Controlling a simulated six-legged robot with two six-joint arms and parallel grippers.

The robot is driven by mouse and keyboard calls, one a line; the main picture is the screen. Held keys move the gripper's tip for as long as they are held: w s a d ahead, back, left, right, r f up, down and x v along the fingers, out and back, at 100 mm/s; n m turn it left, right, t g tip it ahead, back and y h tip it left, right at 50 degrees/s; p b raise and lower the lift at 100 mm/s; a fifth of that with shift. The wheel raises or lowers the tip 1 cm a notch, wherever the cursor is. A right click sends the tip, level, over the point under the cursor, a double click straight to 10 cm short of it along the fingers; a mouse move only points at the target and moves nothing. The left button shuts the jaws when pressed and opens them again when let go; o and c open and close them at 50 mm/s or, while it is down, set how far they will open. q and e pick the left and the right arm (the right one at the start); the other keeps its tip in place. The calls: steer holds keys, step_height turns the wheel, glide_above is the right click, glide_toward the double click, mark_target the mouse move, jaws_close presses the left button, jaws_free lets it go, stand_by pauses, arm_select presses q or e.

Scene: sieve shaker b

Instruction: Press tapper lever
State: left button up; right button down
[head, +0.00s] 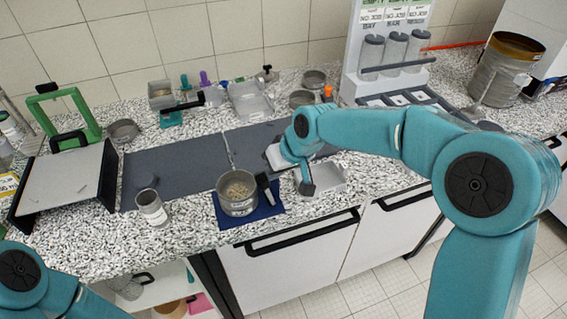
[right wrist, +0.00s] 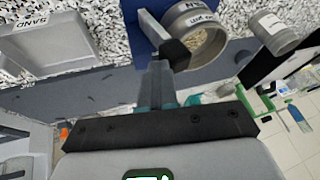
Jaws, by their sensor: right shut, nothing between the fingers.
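A tall round sieve stack (head: 503,70) with a bronze-coloured top rim stands at the far right of the counter in the head view. A thin grey bar (head: 488,88) slants along its left side, and a red-orange rod (head: 450,46) lies left of it; I cannot tell which, if either, is the tapper lever. My right gripper (head: 306,186) is well left of the stack, pointing down near a white tray. In the right wrist view its fingers (right wrist: 158,82) are together and empty, close to a pan's black handle (right wrist: 173,54). My left gripper is out of view.
A metal pan (head: 238,193) of grains sits on a blue mat (head: 250,218). The white tray (head: 333,180) lies right of it. A rack (head: 395,75) with clear tubes stands between my right gripper and the stack. A jar (head: 151,208) stands at the left.

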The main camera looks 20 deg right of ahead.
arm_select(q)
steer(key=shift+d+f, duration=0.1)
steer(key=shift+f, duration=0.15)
arm_select(e)
steer(key=shift+a, duration=0.15)
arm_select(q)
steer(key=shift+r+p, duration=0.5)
arm_select(e)
steer(key=shift+r, duration=0.8)
